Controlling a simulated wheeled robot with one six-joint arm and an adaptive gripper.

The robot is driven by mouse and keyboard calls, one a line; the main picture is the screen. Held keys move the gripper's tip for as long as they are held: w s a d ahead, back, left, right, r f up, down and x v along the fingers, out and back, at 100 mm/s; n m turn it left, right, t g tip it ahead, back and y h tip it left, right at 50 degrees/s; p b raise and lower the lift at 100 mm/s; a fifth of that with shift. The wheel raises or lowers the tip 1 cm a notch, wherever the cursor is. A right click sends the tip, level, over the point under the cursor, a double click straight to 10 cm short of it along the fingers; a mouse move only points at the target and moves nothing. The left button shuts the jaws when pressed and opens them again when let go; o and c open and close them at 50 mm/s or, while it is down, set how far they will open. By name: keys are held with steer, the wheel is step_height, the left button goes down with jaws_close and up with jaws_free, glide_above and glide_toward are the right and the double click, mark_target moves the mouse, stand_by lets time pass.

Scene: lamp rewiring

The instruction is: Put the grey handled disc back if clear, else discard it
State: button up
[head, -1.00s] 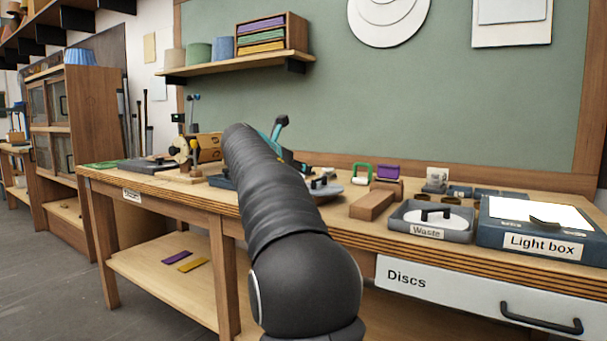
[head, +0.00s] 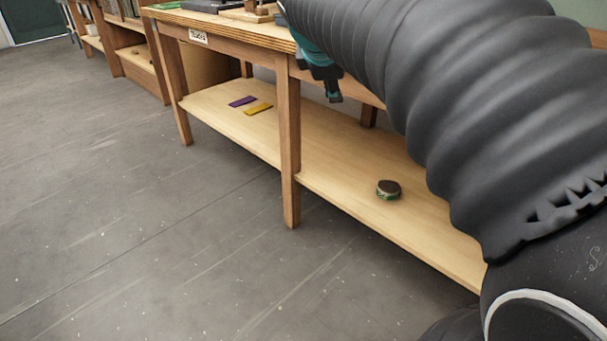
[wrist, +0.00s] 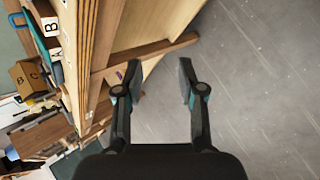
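The grey handled disc is not visible in either current view. My gripper (wrist: 162,85) is open in the wrist view, with two dark fingers apart and nothing between them. It points past the bench's edge toward the grey floor. In the head view, my gripper (head: 334,96) shows in part as a teal and dark shape below the bench top, in front of the lower shelf. My arm hides most of the bench top and the right side there.
A bench leg (head: 289,150) stands mid-view. The floor (head: 130,230) is clear.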

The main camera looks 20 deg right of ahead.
steer(key=s+a+f+m+y, duration=0.3)
steer(key=s+a+f+m, duration=0.3)
steer(key=s+f, duration=0.3)
steer(key=s+a+f+m+y, duration=0.2)
steer(key=s+a+f+m, duration=0.4)
steer(key=s, duration=0.5)
step_height(320, 180, down, 3)
steer(key=shift+s+a+f+g+y, duration=0.2)
steer(key=shift+a+g+y, duration=0.15)
steer(key=shift+a, duration=0.85)
